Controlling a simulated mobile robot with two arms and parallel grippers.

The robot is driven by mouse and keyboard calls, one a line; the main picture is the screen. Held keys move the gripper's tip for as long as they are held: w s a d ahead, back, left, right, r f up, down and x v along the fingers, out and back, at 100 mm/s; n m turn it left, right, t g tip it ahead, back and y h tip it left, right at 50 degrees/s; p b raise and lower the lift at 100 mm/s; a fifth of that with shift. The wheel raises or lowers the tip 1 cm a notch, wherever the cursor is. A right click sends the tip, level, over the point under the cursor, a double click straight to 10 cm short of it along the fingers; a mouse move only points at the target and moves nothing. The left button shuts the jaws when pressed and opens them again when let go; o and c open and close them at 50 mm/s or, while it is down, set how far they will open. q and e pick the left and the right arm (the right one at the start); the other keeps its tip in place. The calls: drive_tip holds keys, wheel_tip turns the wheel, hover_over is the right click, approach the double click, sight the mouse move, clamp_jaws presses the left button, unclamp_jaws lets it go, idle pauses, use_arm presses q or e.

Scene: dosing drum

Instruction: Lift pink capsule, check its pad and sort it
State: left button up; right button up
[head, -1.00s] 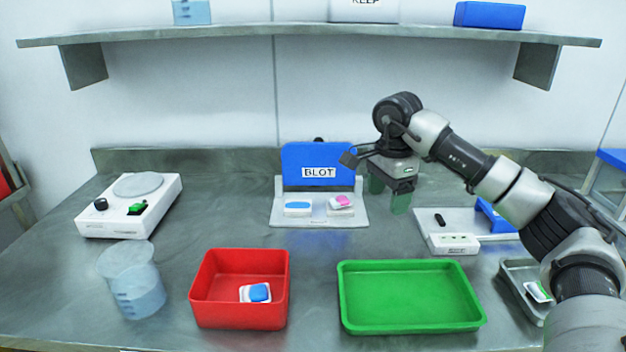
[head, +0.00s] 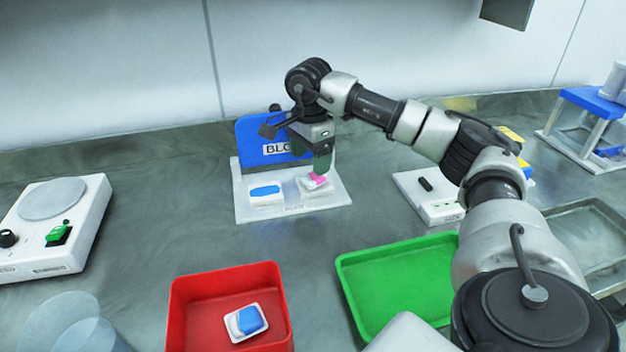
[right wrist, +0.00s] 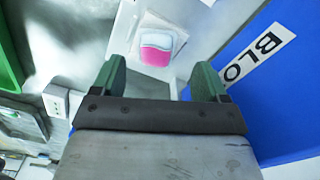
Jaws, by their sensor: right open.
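The pink capsule (head: 318,182) sits on a white pad at the right side of the white base (head: 292,213) of the blue BLOT stand (head: 262,135). In the right wrist view, the capsule (right wrist: 156,54) shows pink on its near half and pale on the far half, ahead of the fingers. My right gripper (head: 318,162) points down just above it in the head view, its green fingers (right wrist: 158,75) apart with nothing between them. The pad's underside is hidden. My left gripper is not in view.
A red bin (head: 190,315) holds a blue-and-white capsule (head: 247,321). A green tray (head: 385,280) is empty where visible. A white device (head: 50,225) stands left, a beaker (head: 75,325) at front left. My arm hides part of the right side.

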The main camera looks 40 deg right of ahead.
sight(314, 180)
drive_tip(key=f, duration=0.3)
drive_tip(key=shift+s+d+f, duration=0.3)
drive_tip(key=shift+d+f, duration=0.05)
drive_tip(key=shift+f, duration=0.65)
drive_tip(key=c, duration=1)
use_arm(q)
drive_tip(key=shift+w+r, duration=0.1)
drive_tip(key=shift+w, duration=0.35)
use_arm(e)
drive_tip(key=shift+r, duration=0.15)
